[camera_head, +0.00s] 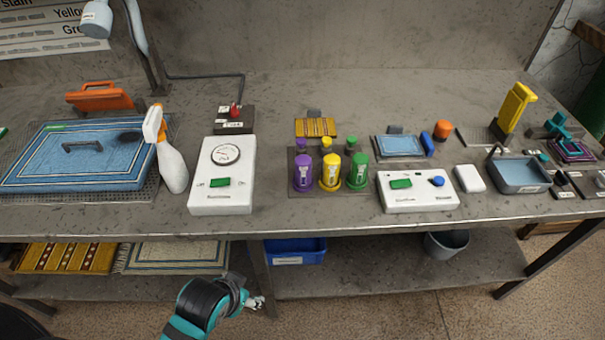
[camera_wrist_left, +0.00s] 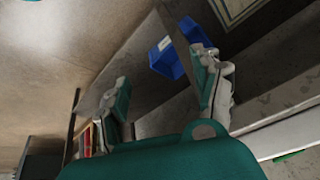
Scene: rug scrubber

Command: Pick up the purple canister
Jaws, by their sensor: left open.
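The purple canister (camera_head: 303,173) stands upright on a dark mat (camera_head: 316,192) on the workbench, at the left end of a row with a yellow canister (camera_head: 330,172) and a green canister (camera_head: 358,172). My left gripper (camera_head: 257,303) is in front of the bench and below its top, to the lower left of the canisters and apart from them. In the left wrist view its two fingers (camera_wrist_left: 165,88) are spread with nothing between them. The purple canister does not show in that view. My right gripper is not in view.
A white dial box (camera_head: 222,195) stands left of the canisters, and a white button box (camera_head: 417,191) stands right. The bench's front edge lies between my gripper and the canisters. A blue bin (camera_head: 296,252) sits on the lower shelf. A spray bottle (camera_head: 168,155) stands further left.

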